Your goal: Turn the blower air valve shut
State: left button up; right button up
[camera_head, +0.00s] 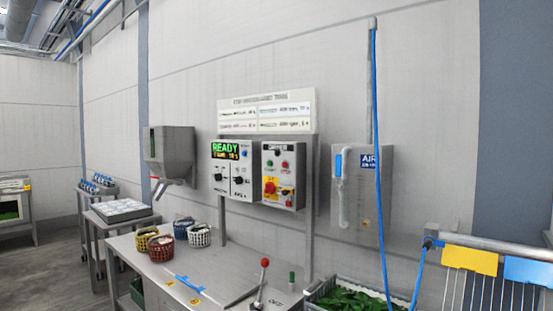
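A grey wall box with a blue AIR sign (369,160) hangs right of the control panels. A blue upright part, perhaps the valve handle (338,165), sits at its left edge, above a pale curved pipe (344,205). A blue air hose (379,150) runs down in front of the box from a ceiling-high pipe. At the right, a small blue fitting (428,243) sits at the end of a horizontal metal pipe (490,245). I cannot tell which part is the blower valve or how it is set. Neither gripper is in view.
A steel table (215,270) carries several small baskets and a red-knobbed lever (264,263). A crate of greens (345,300) stands at the bottom. Yellow (470,260) and blue plates hang at the right. A READY panel (232,170) and a switch panel (283,175) stand behind the table.

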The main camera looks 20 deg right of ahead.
aim_at(338, 172)
jog(key=z, duration=0.1)
jog(key=i, duration=1)
jog(key=z, duration=0.5)
